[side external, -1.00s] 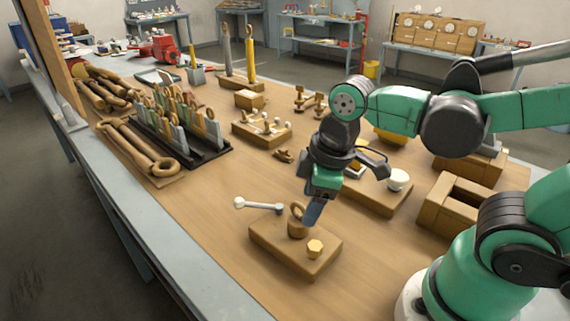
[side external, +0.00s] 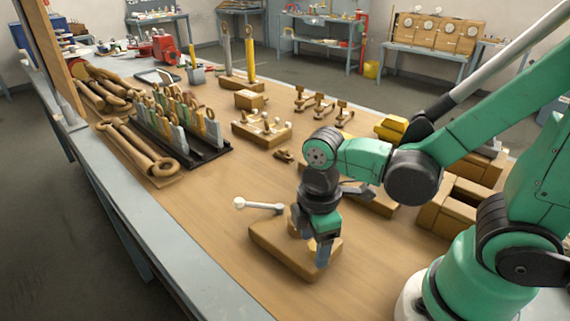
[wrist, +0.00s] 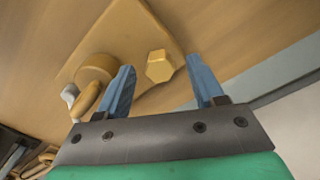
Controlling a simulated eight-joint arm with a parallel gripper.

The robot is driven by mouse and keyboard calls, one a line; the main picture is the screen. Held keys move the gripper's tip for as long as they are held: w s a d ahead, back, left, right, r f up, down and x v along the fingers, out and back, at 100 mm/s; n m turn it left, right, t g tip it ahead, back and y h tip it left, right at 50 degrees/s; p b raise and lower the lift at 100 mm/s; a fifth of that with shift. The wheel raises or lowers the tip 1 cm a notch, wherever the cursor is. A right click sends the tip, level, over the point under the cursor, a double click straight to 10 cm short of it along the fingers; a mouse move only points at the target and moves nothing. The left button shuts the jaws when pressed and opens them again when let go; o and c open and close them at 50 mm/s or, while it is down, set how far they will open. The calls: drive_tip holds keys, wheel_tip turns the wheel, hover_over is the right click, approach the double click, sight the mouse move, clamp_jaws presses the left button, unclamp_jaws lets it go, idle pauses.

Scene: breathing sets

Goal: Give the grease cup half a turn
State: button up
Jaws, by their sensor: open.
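A brass-coloured hexagonal cap (wrist: 159,67), which looks like the grease cup, sits on a wooden block (side external: 278,250). In the wrist view it lies between the blue fingertips of my gripper (wrist: 160,63), with a gap on each side. My gripper (side external: 323,257) is open and points down over the block's right end in the side view, where it hides the cap. I cannot tell whether the fingertips reach down to the cap's height. A round wooden boss (wrist: 97,67) with a ring (wrist: 87,97) stands beside the cap on the same block.
A white-ended spanner (side external: 258,206) lies just behind the block. A long black rack (side external: 190,150) and large wooden spanners (side external: 138,150) are at the left. A wooden box (side external: 450,205) stands at the right. The table's front left is clear.

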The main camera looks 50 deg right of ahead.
drive_tip(key=shift+f, duration=0.1)
clamp_jaws()
idle(0.4)
